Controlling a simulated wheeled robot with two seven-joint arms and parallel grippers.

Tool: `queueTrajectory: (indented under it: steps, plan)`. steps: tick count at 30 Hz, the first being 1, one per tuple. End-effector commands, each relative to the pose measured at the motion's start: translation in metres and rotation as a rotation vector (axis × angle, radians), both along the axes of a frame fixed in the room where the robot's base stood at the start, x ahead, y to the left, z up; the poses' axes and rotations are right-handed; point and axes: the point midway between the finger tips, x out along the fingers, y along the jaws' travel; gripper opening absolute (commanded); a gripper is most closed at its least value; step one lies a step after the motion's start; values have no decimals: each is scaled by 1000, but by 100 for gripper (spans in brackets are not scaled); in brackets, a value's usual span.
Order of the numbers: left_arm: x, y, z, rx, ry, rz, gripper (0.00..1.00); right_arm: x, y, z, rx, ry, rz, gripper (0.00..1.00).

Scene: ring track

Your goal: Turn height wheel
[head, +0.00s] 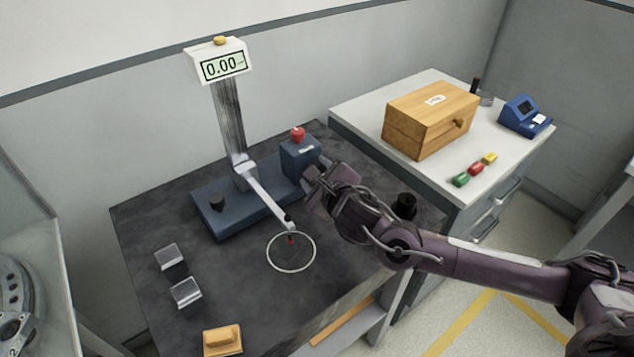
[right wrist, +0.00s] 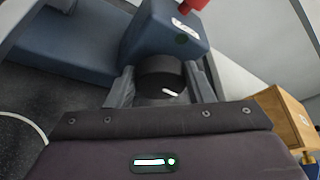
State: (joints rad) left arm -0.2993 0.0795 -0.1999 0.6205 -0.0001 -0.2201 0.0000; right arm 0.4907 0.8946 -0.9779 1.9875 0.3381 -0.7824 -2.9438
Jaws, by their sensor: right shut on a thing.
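The height wheel (right wrist: 160,72) is a dark round knob with a white mark on the blue housing (head: 300,157) of the measuring stand. My right gripper (head: 316,178) comes in from the right at the housing's front and hides the wheel in the head view. In the right wrist view my right gripper (right wrist: 161,88) has one finger on each side of the wheel and is shut on it. The display (head: 223,67) on top of the column reads 0.00. The stand's arm (head: 268,195) reaches down toward a white ring (head: 291,252) on the dark table. My left gripper is out of view.
A red knob (head: 298,133) tops the housing. A black knob (head: 217,202) sits on the base. Two clear blocks (head: 170,257) and a tan block (head: 222,340) lie at the table's left front. A wooden box (head: 430,118) and a blue device (head: 524,116) stand on the cabinet.

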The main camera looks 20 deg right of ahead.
Motion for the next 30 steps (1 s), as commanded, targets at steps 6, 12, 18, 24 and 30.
queueTrajectory:
  steps: [6,12,18,24,30]
  plan:
    - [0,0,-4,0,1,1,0,-1,0,-1,-15,-1,0,25]
    - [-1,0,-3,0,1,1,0,-1,0,-1,-14,0,1,25]
    - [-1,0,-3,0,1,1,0,-1,0,-1,-13,-1,1,66]
    - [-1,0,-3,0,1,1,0,0,0,0,-12,-2,1,69]
    - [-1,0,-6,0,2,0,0,-6,-1,0,-13,-4,1,69]
